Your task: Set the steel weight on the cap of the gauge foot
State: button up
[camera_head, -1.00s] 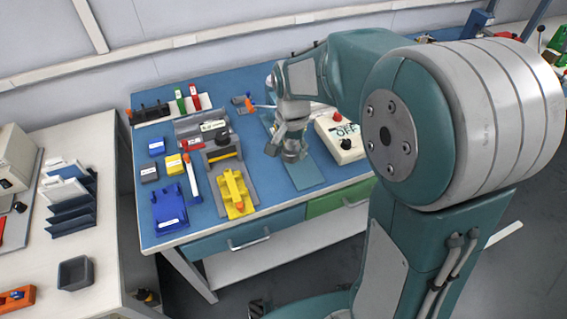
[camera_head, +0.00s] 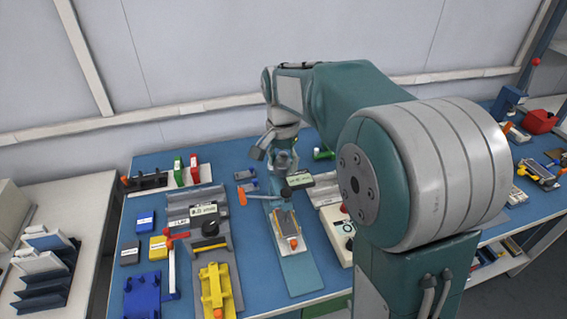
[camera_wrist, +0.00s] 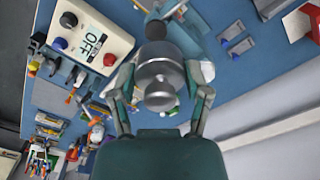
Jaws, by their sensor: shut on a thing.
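My gripper (camera_wrist: 162,98) is shut on the steel weight (camera_wrist: 160,84), a shiny grey cylinder between its two fingers in the wrist view. In the head view my gripper (camera_head: 281,160) hangs over the back part of a long teal plate (camera_head: 302,278); I cannot make out the weight clearly there. A black round knob (camera_head: 286,192) shows below my gripper, above the plate. I cannot tell whether either is the gauge foot's cap.
A flat grey piece with an orange tip (camera_head: 293,242) lies on the teal plate. Left of it are a yellow fixture (camera_head: 214,287) and a grey stand (camera_head: 208,245). A white control box marked OFF (camera_wrist: 90,38) stands close by. Small coloured blocks stand further left.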

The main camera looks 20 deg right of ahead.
aim_at(286, 191)
jog(key=shift+d+f, duration=0.35)
jog(key=shift+f, duration=0.35)
jog(key=shift+d+f, duration=0.35)
jog(key=shift+f, duration=0.65)
jog(key=shift+a+f, duration=0.25)
jog(key=shift+f, duration=0.3)
jog(key=shift+a+f, duration=0.25)
jog(key=shift+f, duration=0.25)
jog(key=shift+d+f, duration=0.15)
jog(key=shift+d, duration=0.05)
jog(key=shift+d, duration=0.1)
jog(key=shift+a, duration=0.2)
jog(key=shift+d, duration=0.2)
jog(key=shift+f, duration=0.6)
jog(key=o, duration=1.4)
